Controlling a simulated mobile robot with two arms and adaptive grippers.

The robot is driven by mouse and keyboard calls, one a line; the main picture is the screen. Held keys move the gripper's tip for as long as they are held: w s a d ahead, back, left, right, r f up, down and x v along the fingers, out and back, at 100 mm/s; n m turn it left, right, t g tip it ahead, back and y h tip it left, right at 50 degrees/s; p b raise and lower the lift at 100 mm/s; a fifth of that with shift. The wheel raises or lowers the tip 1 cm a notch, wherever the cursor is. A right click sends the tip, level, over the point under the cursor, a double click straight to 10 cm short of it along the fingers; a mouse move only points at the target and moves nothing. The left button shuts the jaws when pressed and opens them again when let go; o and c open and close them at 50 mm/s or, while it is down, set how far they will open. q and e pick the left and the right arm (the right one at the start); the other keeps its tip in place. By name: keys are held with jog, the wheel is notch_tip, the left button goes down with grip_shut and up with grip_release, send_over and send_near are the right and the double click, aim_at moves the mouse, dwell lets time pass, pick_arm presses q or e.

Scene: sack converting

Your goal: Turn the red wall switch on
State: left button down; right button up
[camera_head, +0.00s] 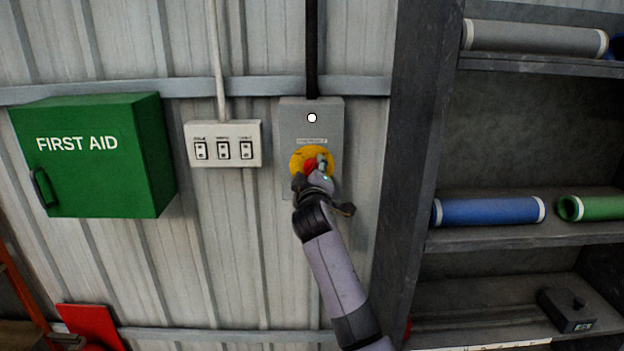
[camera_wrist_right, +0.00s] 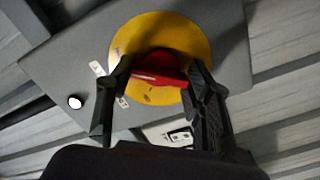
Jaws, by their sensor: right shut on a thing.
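The red wall switch (camera_head: 310,165) is a red knob on a round yellow plate (camera_head: 298,155), on a grey box (camera_head: 290,115) fixed to the corrugated wall. My right gripper (camera_head: 316,172) is at the knob and partly covers it in the head view. In the right wrist view, the red knob (camera_wrist_right: 158,72) sits between the two fingers of the right gripper (camera_wrist_right: 155,82), in front of the yellow plate (camera_wrist_right: 190,35). The fingers are shut on the knob. A small white round lamp (camera_head: 312,118) is above the plate; it also shows in the wrist view (camera_wrist_right: 75,103). My left gripper is not in view.
A white panel with three small switches (camera_head: 224,144) is left of the grey box. A green first aid box (camera_head: 90,155) juts out further left. A dark shelf unit (camera_head: 415,150) with rolls stands close on the right.

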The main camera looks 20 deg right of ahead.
jog(key=shift+f+m+b, duration=0.15)
jog(key=shift+m+b, duration=0.15)
jog(key=shift+m, duration=0.4)
jog(key=o, duration=1.2)
jog(key=shift+c, duration=0.2)
jog(key=shift+s, duration=0.1)
jog(key=v, duration=1.2)
